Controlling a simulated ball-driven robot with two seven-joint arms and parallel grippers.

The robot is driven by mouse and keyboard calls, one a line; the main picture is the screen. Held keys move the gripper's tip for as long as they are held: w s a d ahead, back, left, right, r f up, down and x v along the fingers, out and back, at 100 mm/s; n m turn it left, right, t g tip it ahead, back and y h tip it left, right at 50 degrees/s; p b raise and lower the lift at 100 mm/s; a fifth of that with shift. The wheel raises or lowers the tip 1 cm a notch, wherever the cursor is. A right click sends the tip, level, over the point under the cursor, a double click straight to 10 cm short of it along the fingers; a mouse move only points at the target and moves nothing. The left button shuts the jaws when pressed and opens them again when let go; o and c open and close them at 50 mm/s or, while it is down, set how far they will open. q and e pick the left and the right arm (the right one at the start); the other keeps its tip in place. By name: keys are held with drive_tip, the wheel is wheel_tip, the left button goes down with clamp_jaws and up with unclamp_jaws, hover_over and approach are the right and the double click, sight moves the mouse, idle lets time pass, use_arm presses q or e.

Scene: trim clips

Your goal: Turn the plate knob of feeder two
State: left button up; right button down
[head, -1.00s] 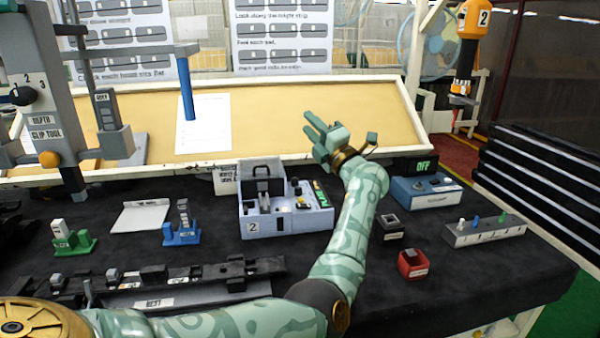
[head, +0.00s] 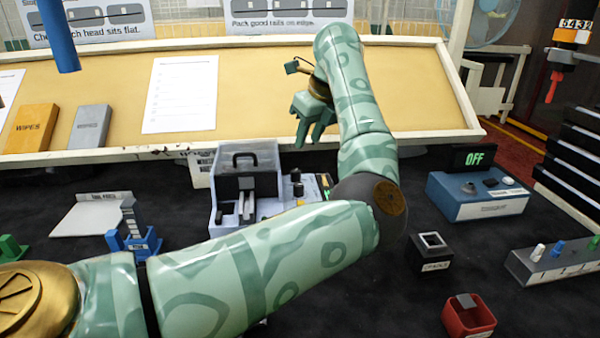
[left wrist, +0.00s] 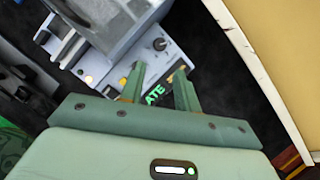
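In the left wrist view the panel (left wrist: 138,50) shows a dark knob (left wrist: 160,44), an orange button (left wrist: 123,82) and a display reading "ATE" in green. I cannot tell which knob is the plate knob. My left gripper (head: 314,135) hangs above and behind the panel, fingers down. Its fingers (left wrist: 160,90) are apart and empty. My right gripper is out of view.
A blue box (head: 478,205) with an "OFF" display stands to the right. A black holder (head: 430,262), a red bin (head: 468,322) and a grey peg block (head: 550,265) sit in front of it. A blue stand (head: 135,245) is left. The sloped board (head: 250,100) rises behind.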

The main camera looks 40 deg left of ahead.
sight(297, 171)
use_arm(q)
drive_tip(key=b+x, duration=0.4)
drive_tip(key=x, duration=0.7)
drive_tip(key=shift+a+f, duration=0.15)
drive_tip(key=shift+f, duration=0.1)
